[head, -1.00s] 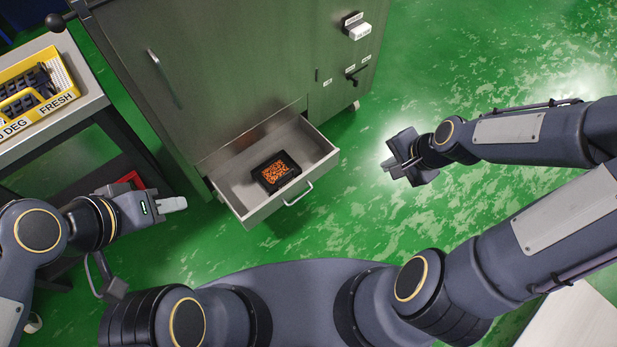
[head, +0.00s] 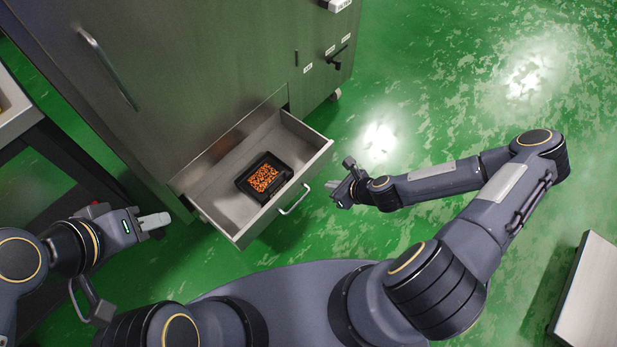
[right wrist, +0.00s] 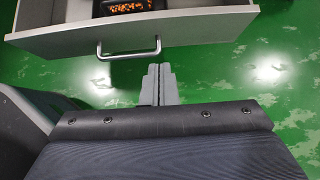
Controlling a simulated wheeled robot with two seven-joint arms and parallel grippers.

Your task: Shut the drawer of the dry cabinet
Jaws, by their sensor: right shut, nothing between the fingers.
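The dry cabinet (head: 190,70) is a large grey-green metal cabinet with its low drawer (head: 288,197) pulled out. A black tray (head: 264,178) of orange pieces lies in the drawer. The drawer has a pale bar handle (head: 296,201) on its front. My right gripper (head: 332,188) is shut and empty, just right of the handle in the head view. In the right wrist view its fingers (right wrist: 159,82) point toward the drawer front below the handle (right wrist: 129,53), apparently short of it. My left gripper (head: 154,222) is left of the drawer, its fingers appearing together, with nothing visible in them.
A cart or bench (head: 18,112) stands at the left edge. A pale flat-topped block (head: 588,295) is at the lower right. The cabinet door has a long handle (head: 108,68).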

